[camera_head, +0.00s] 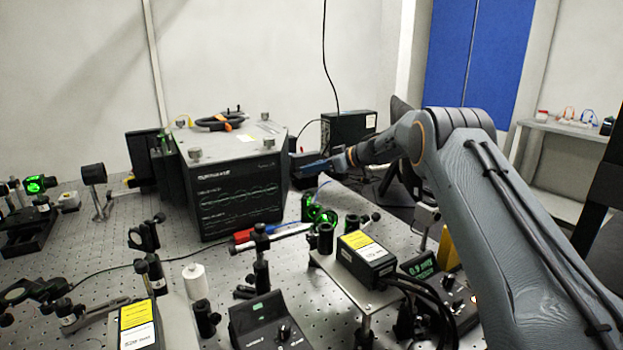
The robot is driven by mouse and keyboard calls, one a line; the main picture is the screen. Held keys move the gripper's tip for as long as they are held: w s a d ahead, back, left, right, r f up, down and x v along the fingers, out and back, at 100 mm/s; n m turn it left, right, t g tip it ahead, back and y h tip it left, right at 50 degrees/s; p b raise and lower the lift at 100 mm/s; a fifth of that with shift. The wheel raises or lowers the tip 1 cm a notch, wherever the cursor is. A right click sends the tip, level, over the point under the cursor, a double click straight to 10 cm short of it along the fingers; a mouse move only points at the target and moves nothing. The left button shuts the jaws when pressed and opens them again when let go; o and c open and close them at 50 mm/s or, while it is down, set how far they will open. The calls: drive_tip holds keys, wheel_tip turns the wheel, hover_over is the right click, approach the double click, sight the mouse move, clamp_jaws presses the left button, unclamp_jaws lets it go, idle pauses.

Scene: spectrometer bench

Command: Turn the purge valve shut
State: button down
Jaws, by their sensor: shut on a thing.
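The dark spectrometer box (240,190) with a grey top stands at the back of the optical bench. My arm reaches in from the right, and my gripper (310,163) is at the box's right side, near its back right edge. The gripper is seen small and nearly side-on, shut at the place where the purge valve would sit. The valve's handle cannot be made out clearly behind the fingers and the box's edge, so its angle cannot be read.
A raised plate with a black yellow-labelled module (367,252) stands below my arm, beside a green-lit display unit (420,266). Optic mounts and a white spool (195,281) crowd the front. A black case (348,127) stands behind my gripper.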

drive_tip(key=shift+w+n+g+b, duration=0.1)
drive_tip(key=shift+n+g+b, duration=0.5)
drive_tip(key=shift+b, duration=0.85)
drive_tip(key=c, duration=1.7)
unclamp_jaws()
drive_tip(key=shift+y, duration=0.3)
drive_tip(key=shift+b+v, duration=0.4)
drive_tip(key=shift+v, duration=3.55)
drive_tip(key=shift+a, duration=0.1)
